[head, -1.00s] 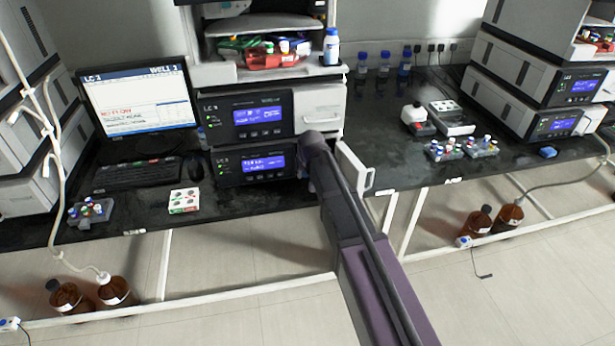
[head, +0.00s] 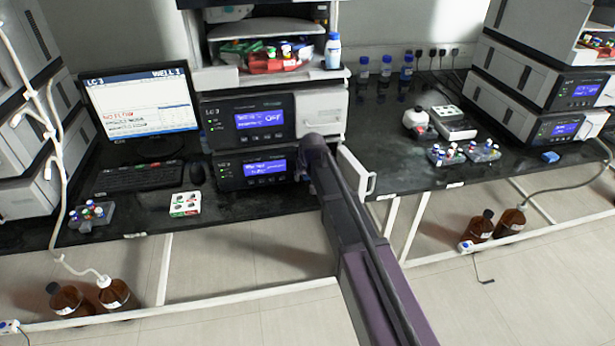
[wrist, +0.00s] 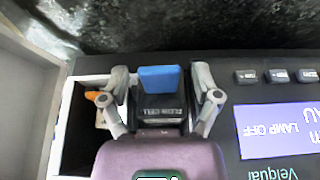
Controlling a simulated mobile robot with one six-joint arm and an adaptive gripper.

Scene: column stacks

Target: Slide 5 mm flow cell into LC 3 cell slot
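My gripper (wrist: 160,82) is at the front of the lower LC 3 module (head: 262,168), beside its open door (head: 358,172). In the wrist view its two fingers stand on either side of a dark block with a blue end (wrist: 161,79), which looks like the flow cell. A plate reading "FLOW CELL" (wrist: 161,112) sits just below it. Narrow gaps show between fingers and block, so the fingers look open around it. How deep the block sits in the slot cannot be told. In the head view my arm hides the gripper and slot.
The module's display (wrist: 275,130) reads "LAMP OFF". A white-edged opening with an orange piece (wrist: 94,96) lies left of the fingers. A blue block (head: 549,156) lies on the right bench.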

